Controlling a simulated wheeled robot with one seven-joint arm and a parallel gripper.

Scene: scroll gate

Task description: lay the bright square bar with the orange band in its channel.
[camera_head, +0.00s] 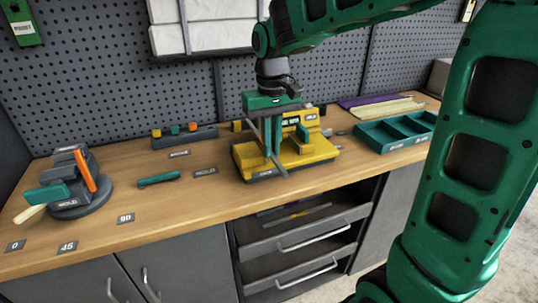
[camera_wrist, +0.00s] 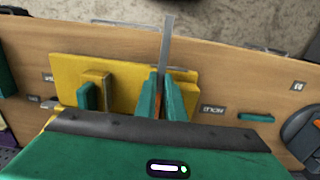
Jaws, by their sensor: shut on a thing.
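My gripper (camera_head: 272,152) is shut on a bright grey square bar (camera_head: 281,168), above the yellow fixture (camera_head: 310,155) on the bench. In the wrist view the teal fingers (camera_wrist: 164,98) close on the bar (camera_wrist: 167,42), which reaches past the bench's front edge in the picture. A bit of its orange band (camera_wrist: 158,105) shows between the fingers. The yellow fixture's plate (camera_wrist: 130,84) lies below and left of the fingers, with a raised yellow block and a teal part. I cannot make out the channel, nor whether the bar touches the fixture.
A grey turning device (camera_head: 75,190) with orange and teal parts stands at the left. A teal compartment tray (camera_head: 388,136) stands at the right. A peg rack (camera_head: 184,137) is at the back, with a small teal tool (camera_head: 158,180) before it. Drawers stand open below.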

